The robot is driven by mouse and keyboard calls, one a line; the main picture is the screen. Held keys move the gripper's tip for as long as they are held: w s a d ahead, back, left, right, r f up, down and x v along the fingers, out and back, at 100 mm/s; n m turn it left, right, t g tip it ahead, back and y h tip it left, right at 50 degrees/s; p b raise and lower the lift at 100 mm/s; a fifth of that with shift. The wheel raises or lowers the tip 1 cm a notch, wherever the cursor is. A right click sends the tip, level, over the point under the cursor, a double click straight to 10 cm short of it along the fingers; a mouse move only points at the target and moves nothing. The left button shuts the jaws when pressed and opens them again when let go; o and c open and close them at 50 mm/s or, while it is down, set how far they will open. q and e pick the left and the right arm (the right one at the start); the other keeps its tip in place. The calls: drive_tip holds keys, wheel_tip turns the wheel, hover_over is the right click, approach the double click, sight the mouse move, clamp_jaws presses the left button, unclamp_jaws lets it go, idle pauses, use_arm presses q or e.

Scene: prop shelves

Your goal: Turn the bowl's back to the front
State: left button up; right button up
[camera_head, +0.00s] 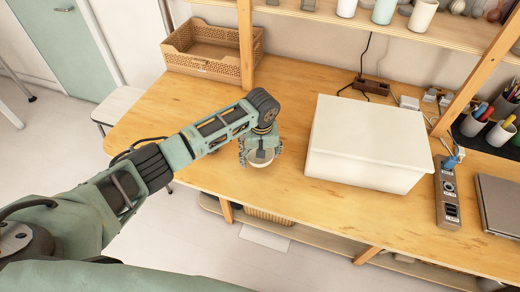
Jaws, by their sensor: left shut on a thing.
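My left arm reaches in from the left over the wooden table (290,215). My left gripper (261,158) points down and is shut on a small pale bowl (262,168). The bowl is at or just above the table near its front edge; I cannot tell whether it touches. The gripper hides the bowl's upper part, and which side is its back cannot be made out. My right gripper is not in view.
A large white lidded box (367,142) stands right of the bowl. A tan woven basket (205,50) is at the back left. A power strip (447,195), a laptop (500,203) and pen cups (476,120) are at the right. The tabletop left of the gripper is clear.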

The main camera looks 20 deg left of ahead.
use_arm(q)
drive_tip(key=n+p, duration=0.4)
drive_tip(key=shift+d+r+n, duration=0.1)
drive_tip(key=shift+r+n, duration=0.1)
drive_tip(key=shift+n, duration=0.1)
drive_tip(key=shift+n+y+p, duration=0.3)
drive_tip(key=shift+n+p, duration=0.35)
drive_tip(key=shift+n, duration=0.35)
drive_tip(key=n+p, duration=0.1)
drive_tip(key=n, duration=0.2)
drive_tip(key=shift+g, duration=0.4)
drive_tip(key=shift+f+b, duration=0.3)
drive_tip(key=shift+f, duration=0.25)
drive_tip(key=shift+w+f+b, duration=0.1)
drive_tip(key=shift+f+b, duration=0.2)
drive_tip(key=shift+f, duration=0.2)
drive_tip(key=shift+f, duration=0.2)
drive_tip(key=o, duration=1.3)
drive_tip(key=shift+o, duration=0.2)
